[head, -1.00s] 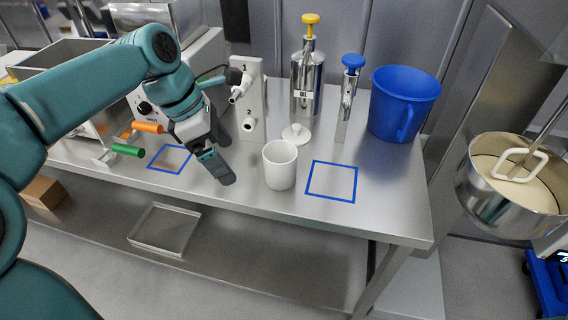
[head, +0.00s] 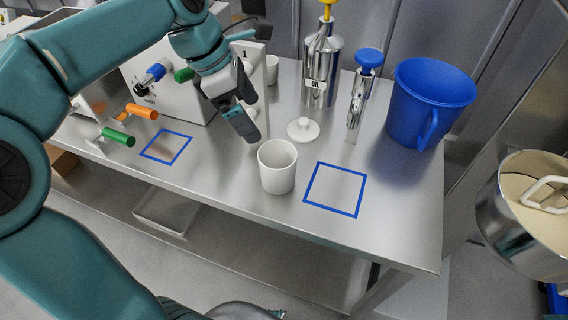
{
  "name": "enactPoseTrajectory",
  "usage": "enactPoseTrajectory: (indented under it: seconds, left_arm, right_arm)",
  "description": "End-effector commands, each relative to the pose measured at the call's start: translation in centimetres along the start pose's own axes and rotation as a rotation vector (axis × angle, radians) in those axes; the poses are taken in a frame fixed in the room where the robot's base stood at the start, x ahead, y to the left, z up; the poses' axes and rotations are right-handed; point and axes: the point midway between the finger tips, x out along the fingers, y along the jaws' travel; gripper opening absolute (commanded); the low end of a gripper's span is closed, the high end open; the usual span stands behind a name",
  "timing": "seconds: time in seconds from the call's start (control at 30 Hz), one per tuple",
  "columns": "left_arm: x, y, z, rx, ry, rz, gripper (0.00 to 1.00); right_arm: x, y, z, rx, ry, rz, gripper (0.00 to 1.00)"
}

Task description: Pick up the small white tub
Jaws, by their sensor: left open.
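A small white tub (head: 277,168) stands upright and open on the steel table, left of a blue square outline. A white lid with a knob (head: 303,130) lies on the table behind it. Another small white vessel (head: 271,70) stands farther back, partly hidden by the white panel. My left gripper (head: 244,124) is open, points down, and is behind and left of the front tub, apart from it. My left arm covers part of the white machine. My right gripper does not show.
A steel pump bottle (head: 320,75), a blue-topped steel dispenser (head: 358,105) and a blue bucket (head: 428,105) stand at the back. Orange (head: 141,111) and green (head: 118,137) handles jut out at left. Blue squares (head: 333,189) and (head: 166,147) mark bare table.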

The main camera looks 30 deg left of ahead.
Motion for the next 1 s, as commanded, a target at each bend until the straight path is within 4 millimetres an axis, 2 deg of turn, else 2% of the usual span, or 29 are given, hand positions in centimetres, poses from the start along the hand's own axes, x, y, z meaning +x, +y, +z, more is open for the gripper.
enactPoseTrajectory:
  seconds: [0.3, 0.4, 0.63, 0.83, 1.0]
  left_arm:
    - [7.2, -0.6, -0.5, 0.0, 0.002, -0.004, 1.0]
    - [8.9, -0.6, -0.5, 0.0, 0.001, -0.002, 1.0]
    - [10.8, -0.6, -0.3, 0.0, 0.0, 0.0, 1.0]
    - [14.1, -0.6, -0.6, 0.0, 0.002, -0.003, 1.0]
    - [15.6, -0.4, -0.5, 0.0, 0.0, 0.0, 1.0]
  right_arm:
    - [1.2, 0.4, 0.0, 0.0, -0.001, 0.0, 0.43]
    - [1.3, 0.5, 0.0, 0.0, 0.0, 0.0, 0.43]
    - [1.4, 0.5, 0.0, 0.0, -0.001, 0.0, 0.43]
    - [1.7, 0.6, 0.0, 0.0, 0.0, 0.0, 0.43]
    - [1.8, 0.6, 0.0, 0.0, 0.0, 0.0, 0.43]
